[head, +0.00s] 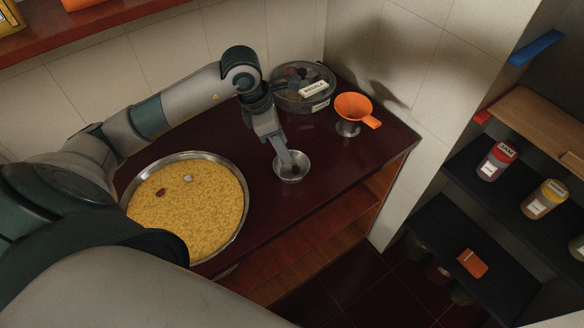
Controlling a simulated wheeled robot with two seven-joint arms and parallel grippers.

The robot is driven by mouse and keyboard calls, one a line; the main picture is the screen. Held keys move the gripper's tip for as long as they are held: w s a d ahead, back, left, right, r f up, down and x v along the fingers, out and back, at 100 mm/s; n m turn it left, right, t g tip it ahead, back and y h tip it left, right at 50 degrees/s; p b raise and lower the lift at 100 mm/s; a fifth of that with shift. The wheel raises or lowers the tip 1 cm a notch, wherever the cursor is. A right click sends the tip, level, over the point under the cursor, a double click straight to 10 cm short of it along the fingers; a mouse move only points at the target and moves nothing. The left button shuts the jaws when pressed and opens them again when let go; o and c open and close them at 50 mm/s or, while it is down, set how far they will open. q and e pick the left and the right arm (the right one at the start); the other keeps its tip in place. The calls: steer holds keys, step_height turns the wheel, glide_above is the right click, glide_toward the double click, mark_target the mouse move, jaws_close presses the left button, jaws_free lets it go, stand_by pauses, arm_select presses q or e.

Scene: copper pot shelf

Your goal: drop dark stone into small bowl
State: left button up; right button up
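A small metal bowl (304,172) stands on the dark red counter. My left gripper (288,160) points down into the bowl from above, with its fingertips inside or just over the rim. The fingers look narrow and close together; whether they hold anything is too small to tell. A small dark reddish-brown piece (160,192), which may be the dark stone, lies on yellow grains (205,215) in a wide metal tray (246,198). A small pale stone (187,178) lies near it. My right gripper is out of view.
An orange funnel (353,106) sits on a small metal cup (347,128) right of the bowl. A round lidded spice box (300,88) labelled MASALA stands behind. Shelves with jars (497,160) are at the right. The counter (345,180) is clear right of the bowl.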

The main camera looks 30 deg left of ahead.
arm_select(q)
steer(key=shift+r, duration=0.1)
steer(key=b+v, duration=0.4)
steer(key=v, duration=1.3)
stand_by(0.7)
